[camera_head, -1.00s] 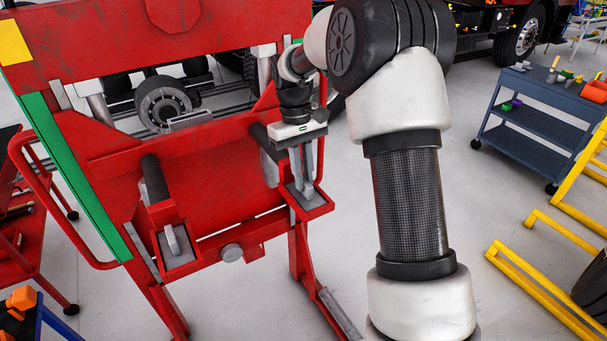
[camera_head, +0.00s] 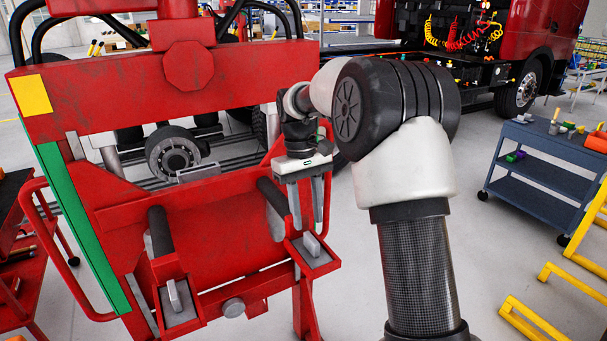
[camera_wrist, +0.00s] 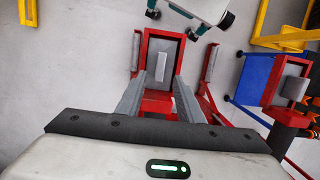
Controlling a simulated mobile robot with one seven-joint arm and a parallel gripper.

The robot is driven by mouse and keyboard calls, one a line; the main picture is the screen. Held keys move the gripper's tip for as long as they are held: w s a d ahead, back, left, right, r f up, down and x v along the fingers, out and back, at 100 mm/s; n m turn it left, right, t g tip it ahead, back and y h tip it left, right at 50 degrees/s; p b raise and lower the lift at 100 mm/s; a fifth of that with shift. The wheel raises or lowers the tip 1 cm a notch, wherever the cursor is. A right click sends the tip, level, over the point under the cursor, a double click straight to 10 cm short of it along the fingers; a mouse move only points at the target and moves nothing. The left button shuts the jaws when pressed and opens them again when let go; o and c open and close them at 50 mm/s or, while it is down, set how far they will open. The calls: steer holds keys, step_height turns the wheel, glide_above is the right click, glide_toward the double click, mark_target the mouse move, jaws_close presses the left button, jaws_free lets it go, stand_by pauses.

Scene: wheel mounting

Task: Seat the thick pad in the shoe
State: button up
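A grey pad with a raised light tab (camera_head: 311,243) lies in the red shoe (camera_head: 322,271) at the right of the red stand. It also shows in the wrist view (camera_wrist: 166,45), flat inside the red rim. My gripper (camera_head: 308,224) is above this pad, its two fingers pointing down, apart and empty. In the wrist view my gripper (camera_wrist: 159,72) has a clear gap between the fingers, with the tab seen between them. A similar grey pad (camera_head: 177,299) sits in the left shoe. I cannot tell from looks which pad is thicker.
The red stand (camera_head: 210,255) has black rollers (camera_head: 160,232) beside the shoes. A wheel hub (camera_head: 173,155) is behind it. A blue cart (camera_head: 540,185) and yellow frames (camera_head: 545,325) stand to the right. Floor between is clear.

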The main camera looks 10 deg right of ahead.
step_height(320, 180, up, 12)
steer(key=w+p, duration=0.1)
steer(key=w, duration=0.1)
steer(key=shift+a, duration=0.35)
